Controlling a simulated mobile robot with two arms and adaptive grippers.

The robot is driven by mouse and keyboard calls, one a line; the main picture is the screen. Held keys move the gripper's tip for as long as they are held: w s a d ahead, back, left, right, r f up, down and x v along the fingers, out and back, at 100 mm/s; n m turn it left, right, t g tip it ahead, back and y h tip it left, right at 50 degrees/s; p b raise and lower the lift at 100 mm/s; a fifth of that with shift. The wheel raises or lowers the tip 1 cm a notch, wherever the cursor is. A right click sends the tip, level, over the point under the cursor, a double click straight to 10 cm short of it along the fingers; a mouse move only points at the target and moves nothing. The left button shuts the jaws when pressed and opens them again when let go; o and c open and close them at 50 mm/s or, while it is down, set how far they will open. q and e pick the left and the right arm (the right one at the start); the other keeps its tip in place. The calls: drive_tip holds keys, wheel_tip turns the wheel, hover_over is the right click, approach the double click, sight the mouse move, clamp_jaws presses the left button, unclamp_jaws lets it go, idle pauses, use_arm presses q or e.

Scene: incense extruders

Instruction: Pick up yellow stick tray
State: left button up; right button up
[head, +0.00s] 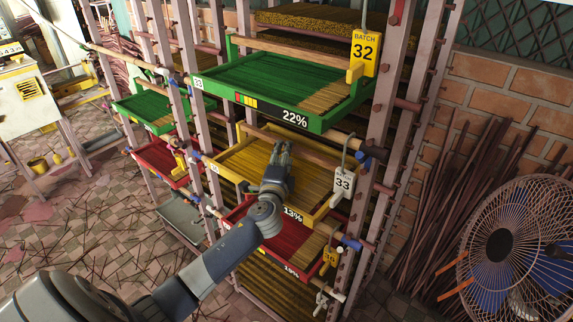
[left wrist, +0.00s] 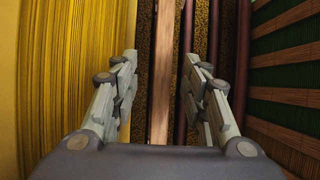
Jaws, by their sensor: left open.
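The yellow stick tray (head: 231,175) sits in the wooden rack, full of yellow sticks, with a 13% label on its front and a white tag 33 (head: 343,184) at its right corner. My left gripper (head: 283,148) reaches over the tray from the front and hides part of it. In the left wrist view, the jaws (left wrist: 163,65) are open with nothing held between them. The yellow tray's wall (left wrist: 9,90) and sticks lie to the left of the jaws there. A wooden bar shows between the fingers. My right gripper is not in view.
A green tray (head: 312,122) labelled 22%, with yellow tag 32 (head: 364,52), is above. A red tray (head: 262,243) is below. Rack posts (head: 398,70) and rails surround the trays. A fan (head: 520,250) stands at the right, near bundled sticks (head: 455,190).

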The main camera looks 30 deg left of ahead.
use_arm(q)
drive_tip(key=shift+w+a+r+p, duration=0.2)
drive_tip(key=shift+w+a+p, duration=0.1)
drive_tip(key=shift+w, duration=0.15)
drive_tip(key=shift+w+a+r+p, duration=0.15)
drive_tip(key=shift+w+p, duration=0.15)
drive_tip(key=shift+w, duration=0.15)
drive_tip(key=x, duration=0.2)
drive_tip(key=shift+w+a+f, duration=0.1)
drive_tip(key=shift+w+f, duration=0.1)
drive_tip(key=shift+w, duration=0.15)
drive_tip(key=shift+w+a+p, duration=0.15)
drive_tip(key=shift+w+p, duration=0.1)
drive_tip(key=shift+p, duration=0.05)
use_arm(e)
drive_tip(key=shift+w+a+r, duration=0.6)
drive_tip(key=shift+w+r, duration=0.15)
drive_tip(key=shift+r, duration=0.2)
use_arm(q)
clamp_jaws()
drive_tip(key=shift+r, duration=0.1)
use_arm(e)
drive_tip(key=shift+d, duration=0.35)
